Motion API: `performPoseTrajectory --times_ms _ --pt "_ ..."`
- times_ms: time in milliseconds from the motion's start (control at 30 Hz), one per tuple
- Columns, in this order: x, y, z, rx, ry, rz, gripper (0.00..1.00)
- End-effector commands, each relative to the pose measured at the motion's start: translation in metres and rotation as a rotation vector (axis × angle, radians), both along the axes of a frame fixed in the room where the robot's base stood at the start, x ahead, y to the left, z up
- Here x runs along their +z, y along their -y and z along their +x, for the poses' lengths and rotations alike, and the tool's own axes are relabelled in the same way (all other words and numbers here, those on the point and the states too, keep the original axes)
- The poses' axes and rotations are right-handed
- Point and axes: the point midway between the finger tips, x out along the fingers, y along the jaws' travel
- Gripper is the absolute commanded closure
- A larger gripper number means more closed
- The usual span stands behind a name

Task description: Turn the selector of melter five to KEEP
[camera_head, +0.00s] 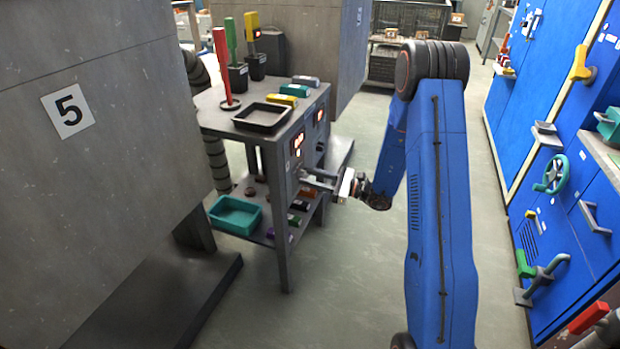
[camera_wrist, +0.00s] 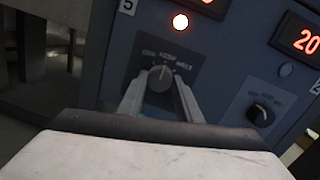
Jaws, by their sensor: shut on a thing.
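In the head view my gripper (camera_head: 312,180) reaches left to the front panel of the grey cart, and the knob is hidden there.
A second black selector (camera_wrist: 261,113) sits right of the held one, below a lit display (camera_wrist: 301,40). The cart's top (camera_head: 215,117) carries a black tray (camera_head: 262,117) and colored handles. A teal bin (camera_head: 235,215) is on its lower shelf.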

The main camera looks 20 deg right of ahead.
Motion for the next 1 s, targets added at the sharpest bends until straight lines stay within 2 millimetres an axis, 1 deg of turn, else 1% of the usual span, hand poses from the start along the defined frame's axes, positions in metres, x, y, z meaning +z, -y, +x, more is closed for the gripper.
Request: performPoseTrajectory --times_ms 367,400,467,500,833,1000 --pt "-0.001 0.000 -0.001 0.000 -0.008 0.002 0.91" --pt "-0.001 0.000 -0.001 0.000 -0.008 0.002 0.66" --pt "-0.001 0.000 -0.001 0.000 -0.007 0.003 0.52" --pt "-0.001 0.000 -0.001 0.000 -0.007 0.003 0.50" --pt "-0.001 0.002 -0.001 -0.001 -0.006 0.002 0.50" --pt "-0.002 0.017 -0.009 -0.003 -0.006 0.002 0.50"
